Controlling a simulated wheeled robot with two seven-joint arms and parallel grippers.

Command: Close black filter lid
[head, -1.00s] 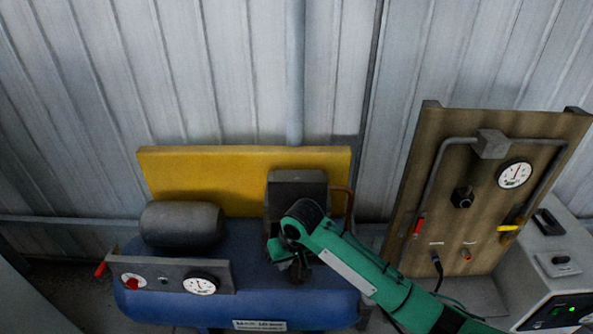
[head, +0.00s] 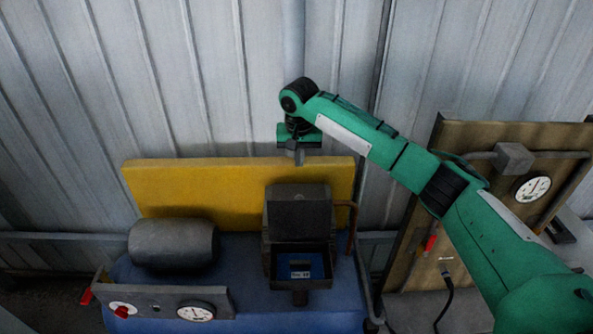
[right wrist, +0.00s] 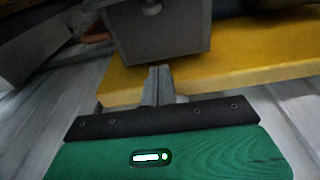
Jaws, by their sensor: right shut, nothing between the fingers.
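The black filter box (head: 268,252) sits on the blue compressor in the head view. Its black lid (head: 299,210) stands open, raised at the back of the box. The opening faces me and shows a blue inside with a small label (head: 300,274). My right gripper (head: 296,158) is shut and empty, above and behind the lid, near the wall. In the right wrist view its fingertips (right wrist: 159,70) are together, close to a dark grey box-like surface (right wrist: 160,35), apparently the back of the filter; contact cannot be told. My left gripper is not in view.
A yellow panel (head: 190,190) stands behind the blue compressor (head: 245,300). A dark cylinder (head: 172,245) and a gauge (head: 196,312) are at left. A copper pipe (head: 353,225) runs right of the box. A brown gauge board (head: 460,135) stands at right, partly behind my arm.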

